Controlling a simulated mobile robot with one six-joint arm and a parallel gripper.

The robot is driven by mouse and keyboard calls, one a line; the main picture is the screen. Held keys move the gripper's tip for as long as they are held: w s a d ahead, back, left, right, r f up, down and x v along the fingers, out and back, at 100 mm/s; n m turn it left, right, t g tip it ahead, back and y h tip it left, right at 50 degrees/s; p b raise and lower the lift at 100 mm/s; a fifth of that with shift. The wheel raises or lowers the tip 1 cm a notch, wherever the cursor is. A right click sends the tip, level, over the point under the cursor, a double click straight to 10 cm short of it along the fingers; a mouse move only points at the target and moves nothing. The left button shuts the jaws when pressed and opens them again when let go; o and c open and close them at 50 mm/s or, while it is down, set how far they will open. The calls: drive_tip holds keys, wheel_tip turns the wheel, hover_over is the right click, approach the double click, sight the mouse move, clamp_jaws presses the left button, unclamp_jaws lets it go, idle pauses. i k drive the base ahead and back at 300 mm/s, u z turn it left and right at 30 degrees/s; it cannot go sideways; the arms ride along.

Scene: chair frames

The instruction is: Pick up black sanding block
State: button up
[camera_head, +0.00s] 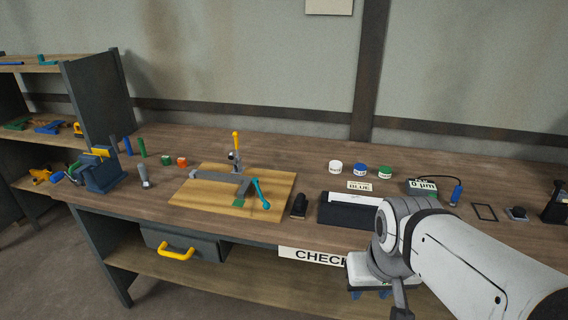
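A small black block (299,205), which looks like the sanding block, lies on the workbench. It sits between the light wooden board and a dark tray. My gripper (370,294) hangs in front of the bench's front edge, below and to the right of the block.
The wooden board (190,200) carries a grey metal frame (215,177) with yellow and teal handles. The dark tray (345,213) is right of the block. Several paint pots, including a white one (335,167), stand behind. A blue vise (103,175) is at left.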

sight(299, 211)
drive_tip(key=u, duration=0.2)
drive_tip(key=i, duration=0.8)
drive_tip(key=u, duration=0.45)
drive_tip(key=k, duration=0.6)
drive_tip(key=z, duration=0.45)
drive_tip(key=k, duration=0.15)
drive_tip(key=u, duration=0.6)
drive_tip(key=i, duration=0.75)
drive_tip(key=z, duration=0.05)
